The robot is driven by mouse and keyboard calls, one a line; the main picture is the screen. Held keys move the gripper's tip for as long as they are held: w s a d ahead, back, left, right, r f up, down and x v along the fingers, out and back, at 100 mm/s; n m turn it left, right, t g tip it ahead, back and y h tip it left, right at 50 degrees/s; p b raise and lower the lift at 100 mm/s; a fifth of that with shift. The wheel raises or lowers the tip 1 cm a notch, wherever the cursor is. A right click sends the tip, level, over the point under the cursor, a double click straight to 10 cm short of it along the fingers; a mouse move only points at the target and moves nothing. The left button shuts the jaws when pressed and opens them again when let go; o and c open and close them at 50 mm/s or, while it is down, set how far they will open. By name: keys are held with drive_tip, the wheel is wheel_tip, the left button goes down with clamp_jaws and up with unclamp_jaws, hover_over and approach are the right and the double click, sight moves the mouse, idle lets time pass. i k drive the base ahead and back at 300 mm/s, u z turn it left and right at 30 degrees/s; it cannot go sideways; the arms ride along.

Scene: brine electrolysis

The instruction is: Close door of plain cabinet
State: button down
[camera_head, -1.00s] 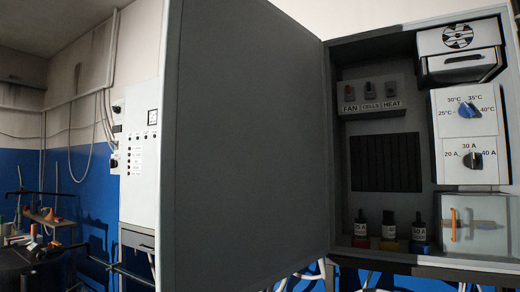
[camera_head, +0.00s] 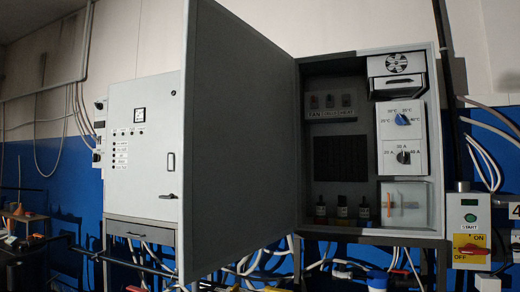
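Inside are labelled switches (camera_head: 330,101), a dark vent panel (camera_head: 341,158), several small bottles (camera_head: 342,208), two white dial panels (camera_head: 402,138) and a clear box with an orange handle (camera_head: 403,204). No gripper shows in this view.
A second cabinet (camera_head: 145,150) with a gauge and handles stands at the left, partly behind the door. A start box with a red switch (camera_head: 470,246) is at the right. Cables (camera_head: 345,268) and stands fill the space below. A cluttered bench (camera_head: 25,235) is far left.

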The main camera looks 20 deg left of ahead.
sight(236, 177)
drive_tip(key=z, duration=2.8)
drive_tip(key=k, duration=2.9)
drive_tip(key=u, duration=1.85)
